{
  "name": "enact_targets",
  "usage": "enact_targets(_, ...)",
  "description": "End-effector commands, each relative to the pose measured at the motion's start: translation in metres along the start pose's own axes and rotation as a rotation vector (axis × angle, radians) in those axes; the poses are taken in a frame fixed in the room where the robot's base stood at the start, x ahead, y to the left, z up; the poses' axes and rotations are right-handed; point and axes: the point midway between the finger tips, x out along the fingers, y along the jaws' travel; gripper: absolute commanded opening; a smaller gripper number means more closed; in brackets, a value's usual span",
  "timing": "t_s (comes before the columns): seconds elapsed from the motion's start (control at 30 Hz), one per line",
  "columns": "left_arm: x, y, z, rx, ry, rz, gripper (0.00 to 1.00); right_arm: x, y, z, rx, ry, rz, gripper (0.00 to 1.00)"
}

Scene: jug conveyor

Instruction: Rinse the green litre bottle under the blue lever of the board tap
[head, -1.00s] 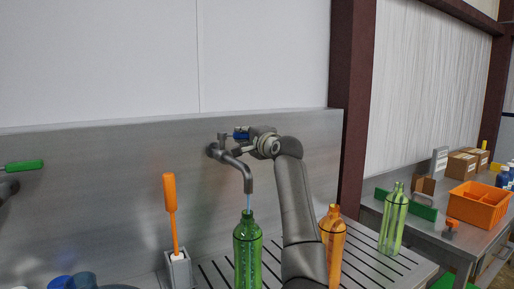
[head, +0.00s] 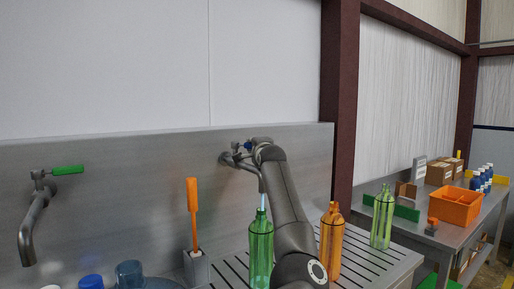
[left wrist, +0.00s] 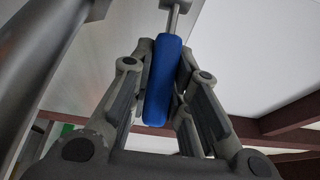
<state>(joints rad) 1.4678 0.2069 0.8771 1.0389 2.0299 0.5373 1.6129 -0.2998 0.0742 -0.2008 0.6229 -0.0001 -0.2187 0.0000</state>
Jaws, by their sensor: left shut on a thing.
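The board tap (head: 241,160) with the blue lever (head: 248,145) sticks out of the steel back panel. My left gripper (head: 254,147) is at that lever; in the left wrist view the blue lever (left wrist: 163,80) lies between its two fingers, which are shut on it. The green litre bottle (head: 261,250) stands upright on the slotted drainer, its mouth under the tap's spout. A thin pale stream (head: 262,201) runs from the spout to the bottle's mouth. My forearm stands just right of the bottle and covers part of the drainer. My right gripper is not in view.
An orange bottle (head: 332,242) and a light green bottle (head: 382,217) stand to the right. An orange brush (head: 193,215) stands in a holder (head: 196,268) on the left. A second tap has a green lever (head: 68,170). An orange crate (head: 456,206) sits on the right-hand table.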

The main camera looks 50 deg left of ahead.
Motion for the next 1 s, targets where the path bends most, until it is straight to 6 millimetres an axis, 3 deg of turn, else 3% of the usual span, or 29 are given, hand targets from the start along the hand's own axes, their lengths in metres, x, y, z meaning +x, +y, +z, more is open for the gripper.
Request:
enact_targets(0.17, 0.000, 0.000, 0.001, 0.001, -0.002, -0.001, 0.00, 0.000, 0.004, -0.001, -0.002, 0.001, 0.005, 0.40)
enact_targets(0.2, 0.000, 0.000, 0.001, 0.001, -0.002, -0.001, 0.19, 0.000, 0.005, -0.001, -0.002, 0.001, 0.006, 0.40)
enact_targets(0.37, 0.000, -0.001, 0.001, 0.001, -0.002, -0.001, 0.39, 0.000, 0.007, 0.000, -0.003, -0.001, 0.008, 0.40)
enact_targets(0.77, -0.003, -0.001, 0.000, 0.001, -0.001, -0.001, 0.39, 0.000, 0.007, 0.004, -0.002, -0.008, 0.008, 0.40)
enact_targets(1.0, -0.024, -0.001, -0.001, 0.000, -0.001, -0.002, 0.39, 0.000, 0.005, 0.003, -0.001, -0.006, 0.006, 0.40)
